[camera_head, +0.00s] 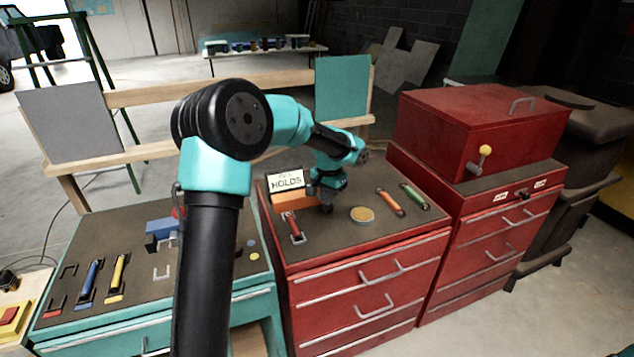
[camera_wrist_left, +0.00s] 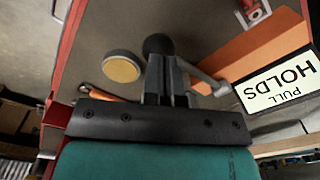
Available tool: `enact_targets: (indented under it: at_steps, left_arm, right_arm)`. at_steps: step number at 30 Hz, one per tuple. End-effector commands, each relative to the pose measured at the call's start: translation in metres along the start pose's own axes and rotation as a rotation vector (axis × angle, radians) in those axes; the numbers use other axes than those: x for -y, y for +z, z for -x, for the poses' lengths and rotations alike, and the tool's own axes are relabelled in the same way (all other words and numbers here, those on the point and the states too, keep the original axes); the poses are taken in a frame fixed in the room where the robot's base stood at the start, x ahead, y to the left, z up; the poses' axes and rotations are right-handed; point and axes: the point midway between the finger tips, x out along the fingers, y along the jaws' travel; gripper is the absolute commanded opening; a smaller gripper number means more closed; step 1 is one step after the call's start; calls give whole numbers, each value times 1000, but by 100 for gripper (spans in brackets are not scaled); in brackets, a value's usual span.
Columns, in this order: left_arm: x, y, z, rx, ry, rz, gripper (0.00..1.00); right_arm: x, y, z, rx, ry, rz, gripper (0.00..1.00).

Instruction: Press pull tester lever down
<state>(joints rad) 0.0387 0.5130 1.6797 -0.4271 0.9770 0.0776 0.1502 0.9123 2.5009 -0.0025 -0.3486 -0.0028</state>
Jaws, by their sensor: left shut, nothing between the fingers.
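The pull tester has an orange base (camera_head: 293,201) and a white sign reading "PULL HOLDS" (camera_head: 286,180), on top of the middle red cabinet. In the left wrist view, its orange base (camera_wrist_left: 262,52) and sign (camera_wrist_left: 280,82) are at the right. A grey lever arm (camera_wrist_left: 200,75) runs from beside the base to a dark round knob (camera_wrist_left: 158,45). My left gripper (camera_head: 325,197) is shut and empty, pointing down beside the base. In the wrist view, its fingertips (camera_wrist_left: 166,68) overlap the lever near the knob; I cannot tell whether they touch. My right gripper is not in view.
A round tan disc (camera_head: 362,215), orange tool (camera_head: 391,203), green tool (camera_head: 414,196) and red clamp-like tool (camera_head: 292,227) lie on the same cabinet. A red chest (camera_head: 480,125) with a yellow-knobbed lever (camera_head: 482,156) stands right. A teal bench (camera_head: 135,322) stands left.

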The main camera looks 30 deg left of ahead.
Motion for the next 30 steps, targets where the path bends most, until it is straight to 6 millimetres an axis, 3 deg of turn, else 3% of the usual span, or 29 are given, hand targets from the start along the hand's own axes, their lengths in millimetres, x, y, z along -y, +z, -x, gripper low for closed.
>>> enact_targets:
  at_steps: [30]
  left_arm:
    - [-1, 1, 42, 4, 2, -1, 0]
  right_arm:
    - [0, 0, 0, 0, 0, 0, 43]
